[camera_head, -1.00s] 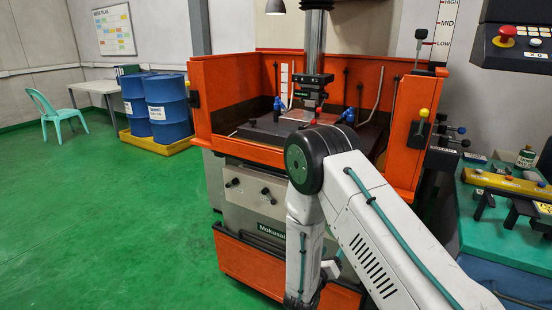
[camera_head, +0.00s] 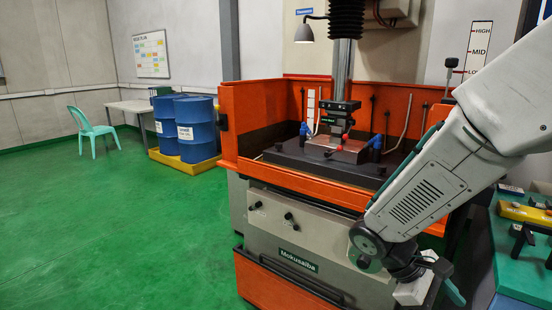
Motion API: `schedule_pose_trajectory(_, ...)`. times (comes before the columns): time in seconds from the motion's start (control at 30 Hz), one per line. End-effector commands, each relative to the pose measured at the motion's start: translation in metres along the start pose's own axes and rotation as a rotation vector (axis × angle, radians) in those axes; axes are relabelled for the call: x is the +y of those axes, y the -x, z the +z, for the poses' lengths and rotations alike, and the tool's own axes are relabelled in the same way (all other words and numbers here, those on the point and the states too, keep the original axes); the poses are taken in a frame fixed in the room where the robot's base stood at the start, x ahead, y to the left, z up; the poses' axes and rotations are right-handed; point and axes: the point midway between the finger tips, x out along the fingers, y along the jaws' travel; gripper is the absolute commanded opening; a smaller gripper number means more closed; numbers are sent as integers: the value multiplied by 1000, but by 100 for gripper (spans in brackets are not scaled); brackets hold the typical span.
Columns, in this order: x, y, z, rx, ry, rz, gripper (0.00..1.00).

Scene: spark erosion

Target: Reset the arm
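My white and grey arm (camera_head: 420,200) comes in from the right edge and slopes down to the left, in front of the spark erosion machine (camera_head: 268,228). The arm bends at a dark round joint low in front of the machine's cabinet.
The machine's orange tank (camera_head: 305,182) is open at the top, with a vertical head (camera_head: 341,115) over a dark worktable. A green bench (camera_head: 525,265) stands close at right. Blue drums (camera_head: 195,130), a yellow spill tray (camera_head: 185,167) and a chair (camera_head: 93,130) stand left. The green floor at left is clear.

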Motion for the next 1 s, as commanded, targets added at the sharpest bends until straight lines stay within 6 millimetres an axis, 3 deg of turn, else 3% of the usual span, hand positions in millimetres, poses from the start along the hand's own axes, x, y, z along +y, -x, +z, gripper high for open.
schedule_pose_trajectory(0.1,-21,14,27,130,-160,-136,63)
schedule_pose_trajectory(0.5,-79,64,92,562,-551,-507,63)
schedule_pose_trajectory(0.8,-85,79,133,770,-677,-528,63)
schedule_pose_trajectory(1.0,-83,80,140,794,-701,-523,63)
